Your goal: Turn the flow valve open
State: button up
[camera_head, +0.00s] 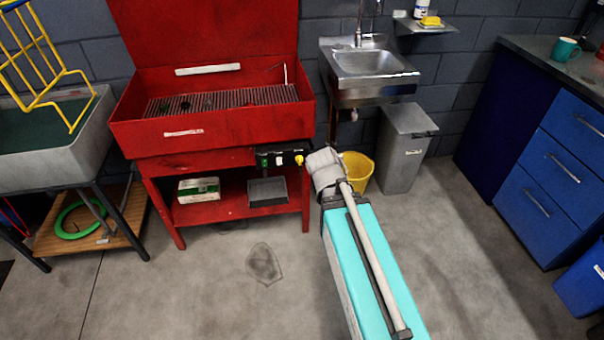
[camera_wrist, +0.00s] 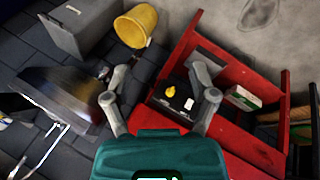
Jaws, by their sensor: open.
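A dark control panel (camera_head: 280,157) sits under the front of the red parts washer (camera_head: 212,132). It carries a green fitting (camera_head: 264,162), a small white piece (camera_head: 278,160) and a yellow knob (camera_head: 299,159); I cannot tell for sure which is the flow valve. In the wrist view the panel (camera_wrist: 168,106) shows between my fingers, with the yellow knob (camera_wrist: 170,91) and white piece (camera_wrist: 188,104). My gripper (camera_wrist: 162,68) is open and empty, apart from the panel. In the head view my arm's end is just right of the yellow knob, and the fingers are not clear.
A yellow bucket (camera_head: 357,172) and a grey bin (camera_head: 404,148) stand right of the washer, under and beside the sink (camera_head: 368,66). The floor in front is clear.

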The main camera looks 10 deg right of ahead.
jog(key=w+d+f+n+t+h+b, duration=0.25)
jog(key=w+f+n+t+b, duration=0.65)
jog(key=b, duration=0.6)
jog(key=w+a+f+n+t+y+b, duration=0.2)
jog(key=w+a+f+n+b, duration=0.1)
jog(key=n+b, duration=0.4)
jog(key=w+a+f+n+t+y+b, duration=0.2)
jog(key=a+n+b, duration=0.4)
jog(key=n, duration=0.6)
jog(key=shift+w+f+t+y+b, duration=0.4)
jog(key=shift+w+f+y+b, duration=0.25)
jog(key=shift+b, duration=0.45)
jog(key=shift+a+f, duration=0.1)
